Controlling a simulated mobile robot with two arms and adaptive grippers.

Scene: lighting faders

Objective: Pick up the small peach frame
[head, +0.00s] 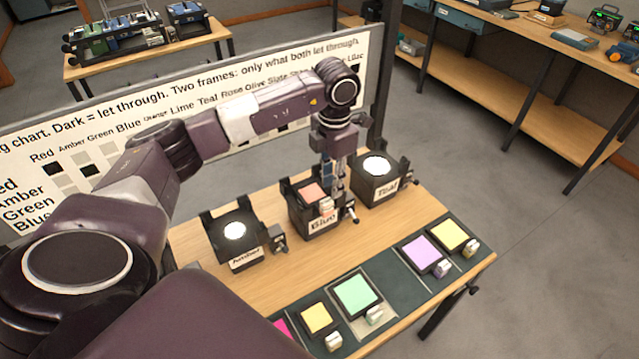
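A salmon-peach frame (311,192) sits in the black lamp box labelled Blue (318,227), its pale handle block (326,206) at the near right. My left gripper (332,188) points down over the right part of this frame, beside the handle. Whether its fingers touch the handle, and how wide they are, is too small to tell. My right gripper is not in view.
Lamp boxes labelled Teal (382,192) and one with unclear lettering (240,254) flank the Blue box. The dark mat (392,292) also holds green (356,293), violet (422,253), yellow (449,235) and pink (282,330) frames. A chart board stands behind.

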